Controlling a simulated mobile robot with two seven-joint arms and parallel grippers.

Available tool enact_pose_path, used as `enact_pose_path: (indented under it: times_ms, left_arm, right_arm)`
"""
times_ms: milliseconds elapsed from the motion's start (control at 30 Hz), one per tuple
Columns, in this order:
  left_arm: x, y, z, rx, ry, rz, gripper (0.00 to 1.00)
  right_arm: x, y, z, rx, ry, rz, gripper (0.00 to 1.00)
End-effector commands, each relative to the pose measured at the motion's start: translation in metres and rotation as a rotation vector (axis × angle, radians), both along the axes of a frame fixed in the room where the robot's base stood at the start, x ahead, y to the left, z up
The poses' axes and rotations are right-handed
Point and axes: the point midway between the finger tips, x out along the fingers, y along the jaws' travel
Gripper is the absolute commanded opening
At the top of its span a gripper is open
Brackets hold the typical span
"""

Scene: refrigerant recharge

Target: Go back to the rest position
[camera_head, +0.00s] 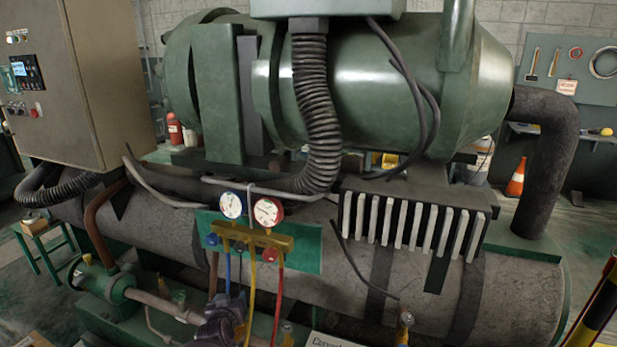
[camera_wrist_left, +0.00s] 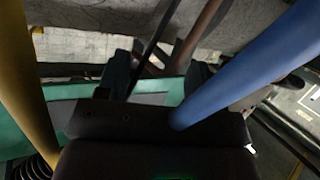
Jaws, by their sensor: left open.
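The gauge manifold (camera_head: 262,238), a brass block with a blue-ringed gauge (camera_head: 232,205) and a red-ringed gauge (camera_head: 268,211), hangs before a green plate. Blue, yellow and red hoses run down from it. My left gripper (camera_head: 226,308) is dark and low in the head view, below the manifold among the hoses. In the left wrist view its two fingers (camera_wrist_left: 160,75) stand apart, with no object visibly clamped between them. The blue hose (camera_wrist_left: 235,75) crosses close on the right and the yellow hose (camera_wrist_left: 28,95) on the left; contact cannot be told. My right gripper is out of view.
A large green compressor (camera_head: 365,90) sits above a grey cylindrical vessel (camera_head: 330,265). A control cabinet (camera_head: 100,75) stands at the left. Copper and green piping (camera_head: 105,275) runs near my left gripper. An orange cone (camera_head: 516,178) is at the back right.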

Motion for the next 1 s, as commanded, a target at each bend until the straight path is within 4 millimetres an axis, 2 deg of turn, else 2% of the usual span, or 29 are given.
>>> enact_pose_path:
  times_ms: [33,167,367,533,733,1000]
  left_arm:
    - [0.001,0.007,0.014,0.007,-0.021,-0.002,0.61]
    - [-0.009,0.022,0.041,0.026,-0.057,-0.008,0.61]
    - [-0.052,0.042,0.062,0.072,-0.080,-0.022,0.61]
    - [-0.108,0.050,0.069,0.112,-0.073,-0.040,0.61]
    - [-0.183,0.049,0.068,0.152,-0.043,-0.071,0.61]
    - [-0.291,0.042,0.055,0.191,0.034,-0.116,0.61]
  right_arm:
    - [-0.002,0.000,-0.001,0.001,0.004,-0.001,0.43]
    - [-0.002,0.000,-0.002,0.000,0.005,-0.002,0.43]
    - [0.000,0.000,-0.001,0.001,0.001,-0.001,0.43]
    - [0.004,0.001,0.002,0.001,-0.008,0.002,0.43]
    - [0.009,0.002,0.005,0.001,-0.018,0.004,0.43]
    - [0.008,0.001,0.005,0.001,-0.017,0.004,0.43]
